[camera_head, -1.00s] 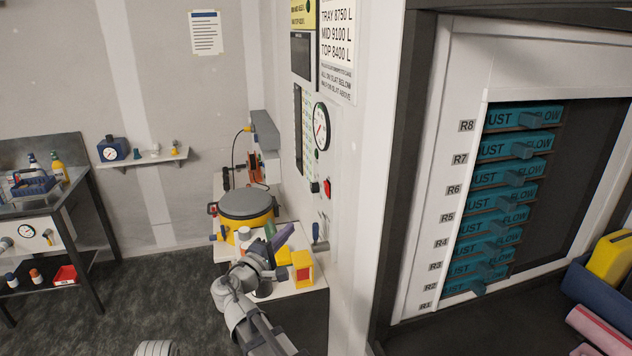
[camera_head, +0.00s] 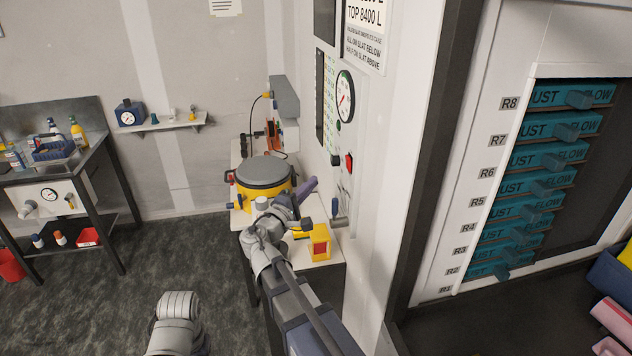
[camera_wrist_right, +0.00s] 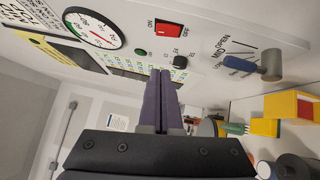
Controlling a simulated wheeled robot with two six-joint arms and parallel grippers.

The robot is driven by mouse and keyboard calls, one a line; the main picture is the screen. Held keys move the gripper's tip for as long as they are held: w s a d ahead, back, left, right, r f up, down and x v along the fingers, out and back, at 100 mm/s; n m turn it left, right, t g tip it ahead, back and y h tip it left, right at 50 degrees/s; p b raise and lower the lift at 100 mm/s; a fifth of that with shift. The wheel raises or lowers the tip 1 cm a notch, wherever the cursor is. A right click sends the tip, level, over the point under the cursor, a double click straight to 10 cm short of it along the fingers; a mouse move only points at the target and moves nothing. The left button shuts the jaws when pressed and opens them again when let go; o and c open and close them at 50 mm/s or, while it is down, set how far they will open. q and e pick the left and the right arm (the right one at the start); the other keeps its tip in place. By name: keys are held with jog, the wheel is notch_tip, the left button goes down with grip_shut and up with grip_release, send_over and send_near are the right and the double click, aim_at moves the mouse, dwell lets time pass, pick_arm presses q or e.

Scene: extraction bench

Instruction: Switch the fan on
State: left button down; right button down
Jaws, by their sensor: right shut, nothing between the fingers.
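A red switch (camera_head: 349,162) sits on the white wall panel below a round gauge (camera_head: 345,96). My left gripper is not in view.
A yellow pot with a grey lid (camera_head: 265,176) stands on the bench behind my right arm. A yellow-and-red box (camera_head: 319,243) is at the bench's near end. Teal slats (camera_head: 545,155) fill the cabinet at right.

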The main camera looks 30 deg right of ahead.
aim_at(349, 163)
jog(key=w+d+r+p, duration=0.1)
jog(key=w+d, duration=0.2)
jog(key=d, duration=0.7)
jog(key=shift+r, duration=0.2)
jog(key=shift+d+r, duration=0.1)
jog(key=shift+d, duration=0.05)
